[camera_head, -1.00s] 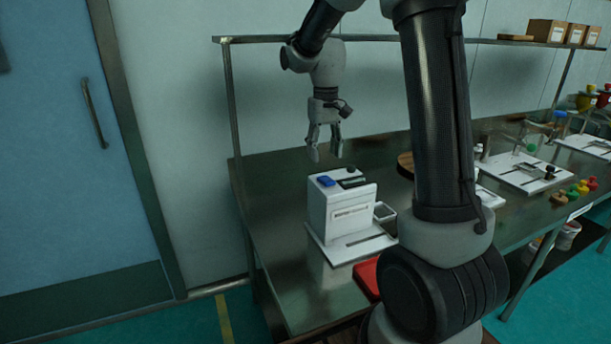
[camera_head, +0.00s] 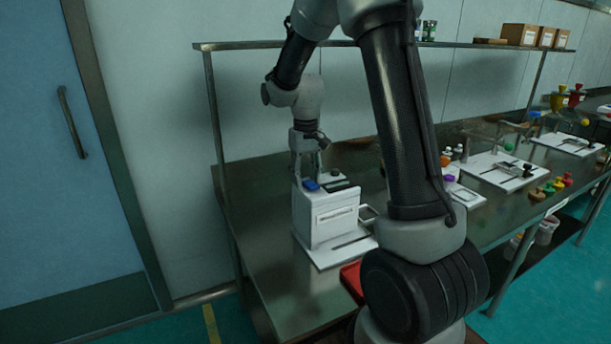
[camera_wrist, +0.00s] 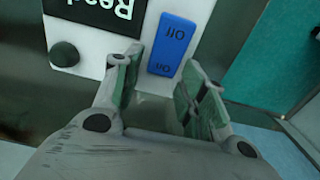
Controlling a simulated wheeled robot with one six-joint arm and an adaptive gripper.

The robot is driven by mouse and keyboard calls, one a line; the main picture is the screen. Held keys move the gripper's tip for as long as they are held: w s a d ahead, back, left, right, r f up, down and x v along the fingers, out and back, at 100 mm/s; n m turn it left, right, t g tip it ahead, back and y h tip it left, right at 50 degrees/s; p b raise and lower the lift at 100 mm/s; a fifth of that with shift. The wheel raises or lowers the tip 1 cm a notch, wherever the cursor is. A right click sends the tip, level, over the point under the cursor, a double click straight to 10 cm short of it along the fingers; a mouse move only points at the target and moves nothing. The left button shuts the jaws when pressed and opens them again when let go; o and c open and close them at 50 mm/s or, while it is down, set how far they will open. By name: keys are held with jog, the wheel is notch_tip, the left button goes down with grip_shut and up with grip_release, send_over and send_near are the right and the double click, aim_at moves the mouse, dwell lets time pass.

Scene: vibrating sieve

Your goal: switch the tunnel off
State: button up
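The tunnel is a white box-shaped machine (camera_head: 327,217) on the steel bench, with a slot in its front. On its top are a blue rocker switch (camera_head: 311,185), a dark display and a dark round knob. In the wrist view the blue switch (camera_wrist: 172,44) reads "Off" at its upper end and "On" at its lower end, beside a black display (camera_wrist: 97,12) reading "Read…" and a knob (camera_wrist: 64,54).
A steel bench (camera_head: 272,268) runs along the wall, with a shelf rail (camera_head: 250,45) above it. A red item (camera_head: 351,280) lies in front of the machine. White trays (camera_head: 499,172) and small coloured objects stand to the right.

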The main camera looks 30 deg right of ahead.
aim_at(313, 185)
jog(key=c, duration=0.6)
jog(key=shift+s+r+t, duration=0.2)
jog(key=shift+r+t, duration=0.05)
jog(key=shift+t, duration=0.7)
jog(key=shift+s+r+t, duration=0.2)
jog(key=shift+t, duration=0.75)
jog(key=o, duration=1)
jog(key=v, duration=1.2)
